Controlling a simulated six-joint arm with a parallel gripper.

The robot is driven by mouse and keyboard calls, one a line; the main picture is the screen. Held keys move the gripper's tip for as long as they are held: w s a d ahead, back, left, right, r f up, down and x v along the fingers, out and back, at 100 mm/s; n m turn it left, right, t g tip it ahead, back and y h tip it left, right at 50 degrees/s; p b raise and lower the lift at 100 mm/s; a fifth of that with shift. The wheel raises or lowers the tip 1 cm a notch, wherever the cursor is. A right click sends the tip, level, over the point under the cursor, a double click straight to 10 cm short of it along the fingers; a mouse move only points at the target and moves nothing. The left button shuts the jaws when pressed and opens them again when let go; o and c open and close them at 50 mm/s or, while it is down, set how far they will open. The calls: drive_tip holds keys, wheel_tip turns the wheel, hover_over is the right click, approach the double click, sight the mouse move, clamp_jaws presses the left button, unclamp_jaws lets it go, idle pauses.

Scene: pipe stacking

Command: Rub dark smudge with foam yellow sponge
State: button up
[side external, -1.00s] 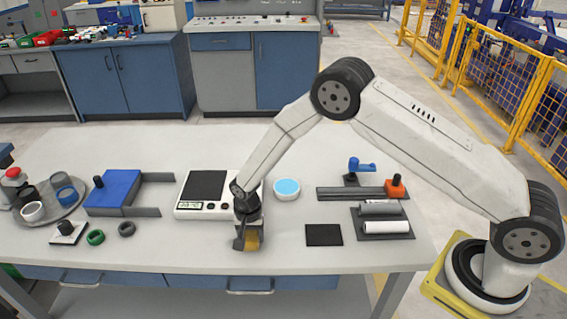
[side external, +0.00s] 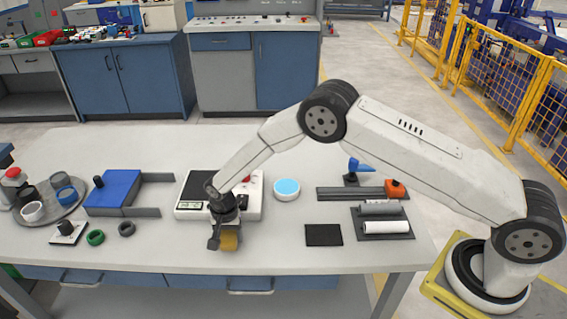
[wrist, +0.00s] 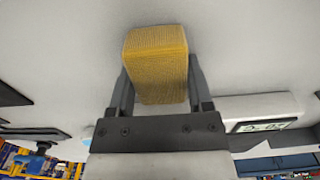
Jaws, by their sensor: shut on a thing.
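The yellow foam sponge (side external: 229,241) is held low near the front edge of the table, in front of the white scale. In the wrist view the sponge (wrist: 155,60) sits between both fingers. My gripper (side external: 225,235) is shut on it and points down. I cannot tell whether the sponge touches the tabletop. I see no clear dark smudge on the bare table in either view; the sponge and gripper hide the spot under them.
A blue-topped round dish (side external: 286,189) and a black square pad (side external: 323,235) lie to the right. A grey ring (side external: 127,229) and green ring (side external: 95,237) lie to the left. The table front between them is clear.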

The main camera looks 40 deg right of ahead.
drive_tip(key=shift+w+a+r, duration=0.1)
drive_tip(key=shift+w+a, duration=0.3)
drive_tip(key=shift+a, duration=0.05)
drive_tip(key=shift+r, duration=3.95)
